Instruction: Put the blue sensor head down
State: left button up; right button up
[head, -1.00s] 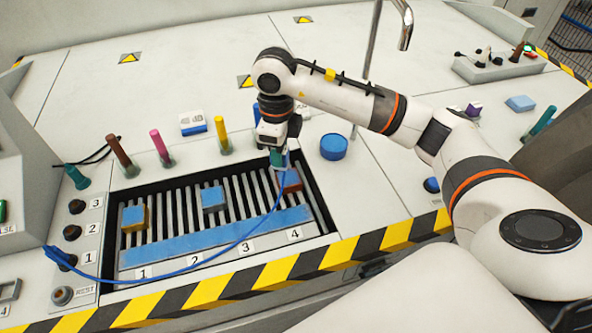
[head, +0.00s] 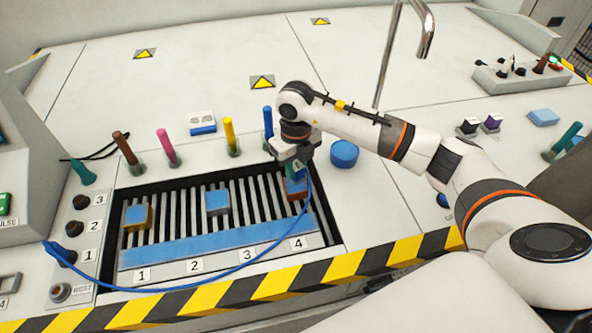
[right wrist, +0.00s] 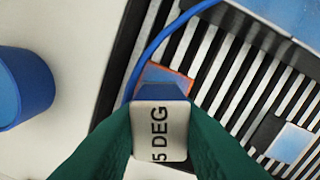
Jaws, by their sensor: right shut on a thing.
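My right gripper (head: 295,174) is shut on the blue sensor head and points down over the right end of the slatted bay. In the right wrist view the sensor head (right wrist: 160,93) sits between the green fingertips (right wrist: 160,140); its pale face reads "5 DEG". A blue cable (head: 247,262) runs from it to the left panel. Just below is a red-brown block with a blue top (head: 298,192), at the slot marked 4; it also shows in the right wrist view (right wrist: 172,78). Whether the head touches this block cannot be told. My left gripper is not in view.
The slatted bay (head: 330,228) also holds a yellow block (head: 137,217) and a grey block (head: 217,202), both blue-topped. Several coloured upright handles stand behind it, including a blue one (head: 268,122). A blue round cylinder (head: 344,154) stands close to the right of my gripper.

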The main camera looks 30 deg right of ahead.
aim_at(295, 164)
jog(key=shift+f, duration=1.05)
jog(key=o, duration=1)
jog(key=shift+f, duration=0.1)
jog(key=shift+o, duration=0.2)
notch_tip(295, 164, up, 12)
jog(key=shift+r+b, duration=0.15)
jog(key=shift+b, duration=0.15)
